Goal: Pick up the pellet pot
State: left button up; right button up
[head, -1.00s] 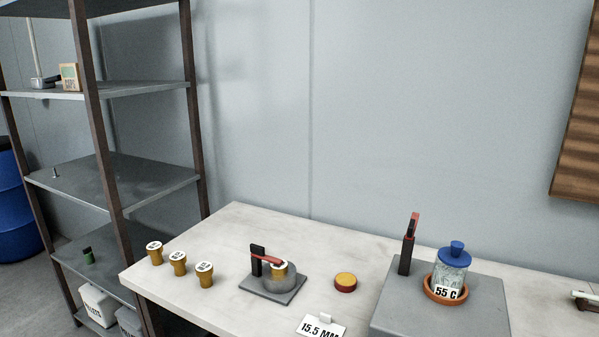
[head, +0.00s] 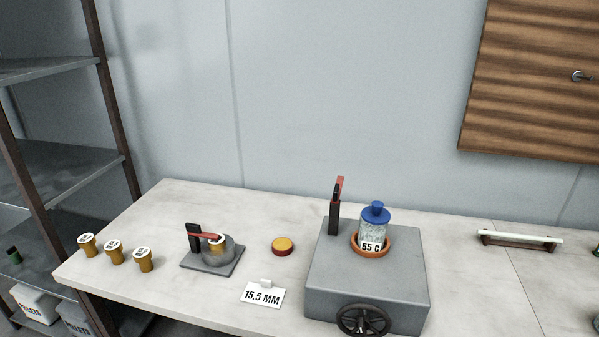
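The pellet pot (head: 373,222) is a clear jar of pale grains with a blue knobbed lid and a "55 C" label. It stands upright in an orange-brown ring (head: 388,247) on top of a grey box-shaped machine (head: 340,275). A black post with a red lever (head: 337,200) stands on the box just left of the pot. A dark handwheel (head: 363,320) is on the box's front. Neither of my grippers shows in the head view.
On the table (head: 160,215) stand several brass-coloured dies, a small clamp stand (head: 212,258), a red-and-yellow button (head: 283,245) and a "15.5 MM" card (head: 263,294). A pale rod on a rack (head: 520,238) lies right. A shelf (head: 60,170) stands left; a wooden cabinet (head: 535,80) hangs upper right.

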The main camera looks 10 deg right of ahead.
aim_at(371, 237)
jog(key=k+l+z, duration=0.15)
jog(key=l, duration=0.25)
jog(key=k+l+z, duration=0.15)
jog(key=l, duration=0.3)
jog(key=k+l+z, duration=0.15)
jog(key=l, duration=0.3)
jog(key=k+l+z, duration=0.15)
jog(key=l, duration=0.3)
jog(key=l+z, duration=0.15)
jog(key=l, duration=0.3)
